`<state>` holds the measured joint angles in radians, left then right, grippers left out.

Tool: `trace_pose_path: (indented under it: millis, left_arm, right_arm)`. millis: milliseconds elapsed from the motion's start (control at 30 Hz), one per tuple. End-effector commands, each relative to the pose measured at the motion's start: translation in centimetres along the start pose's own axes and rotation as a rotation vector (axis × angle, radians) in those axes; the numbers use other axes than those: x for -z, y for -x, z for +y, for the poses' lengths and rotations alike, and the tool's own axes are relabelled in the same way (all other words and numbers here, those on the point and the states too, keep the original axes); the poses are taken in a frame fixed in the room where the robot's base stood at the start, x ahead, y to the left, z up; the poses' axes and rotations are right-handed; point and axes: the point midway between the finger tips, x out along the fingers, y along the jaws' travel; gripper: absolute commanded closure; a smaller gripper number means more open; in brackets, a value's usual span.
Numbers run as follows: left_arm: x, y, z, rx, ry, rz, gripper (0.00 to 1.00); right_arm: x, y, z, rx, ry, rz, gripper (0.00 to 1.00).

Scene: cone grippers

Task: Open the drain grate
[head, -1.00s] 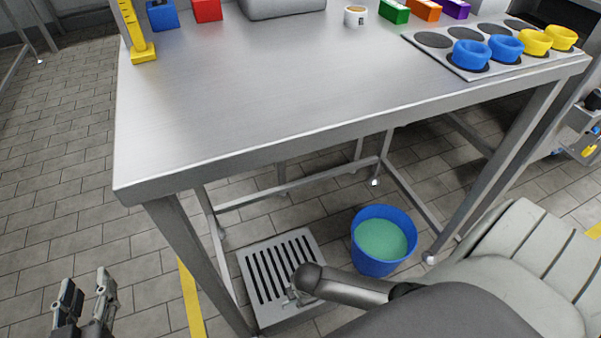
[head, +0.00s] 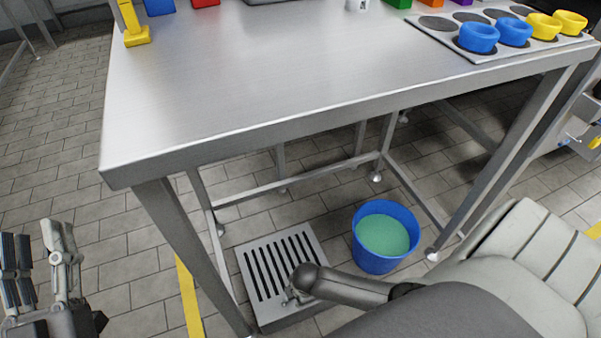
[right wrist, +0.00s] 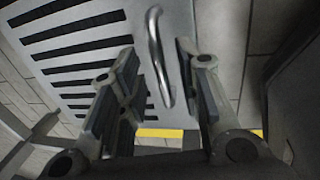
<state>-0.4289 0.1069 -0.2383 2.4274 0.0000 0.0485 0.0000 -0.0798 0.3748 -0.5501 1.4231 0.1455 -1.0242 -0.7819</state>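The drain grate (head: 290,243) is a grey metal plate with dark parallel slots, lying flat on the floor under the table. It also shows in the right wrist view (right wrist: 165,92). There its curved metal handle (right wrist: 155,50) stands between the two fingers of my right gripper (right wrist: 157,62). These fingers are apart, with a visible gap on either side of the handle. In the head view my right arm covers part of the grate's near right side and most of the right gripper. My left gripper (head: 38,250) is open and empty at the lower left, away from the grate.
A blue bucket (head: 360,250) with green contents stands right of the grate. The steel table (head: 270,75) is above, its legs around the grate. Blue and yellow rings sit on a plate at the table's right. A yellow line (head: 188,300) runs along the floor left of the grate.

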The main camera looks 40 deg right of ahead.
Motion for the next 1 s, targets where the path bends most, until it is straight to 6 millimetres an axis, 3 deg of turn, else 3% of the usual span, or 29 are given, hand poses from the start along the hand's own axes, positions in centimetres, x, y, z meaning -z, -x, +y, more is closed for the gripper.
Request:
trace_pose_path:
  millis: [267,533,1000]
  left_arm:
    - [0.11,-0.01,0.02,0.0,0.0,0.006,0.6]
    - [0.08,-0.02,0.03,0.0,0.0,0.005,0.6]
    - [-0.09,-0.1,0.02,0.0,0.0,-0.01,0.6]
  right_arm:
    - [0.02,-0.02,0.02,0.0,0.0,0.0,0.68]
    - [0.03,-0.02,0.02,0.0,0.0,0.0,1.0]
    - [0.02,0.15,0.1,0.004,0.0,0.0,1.0]
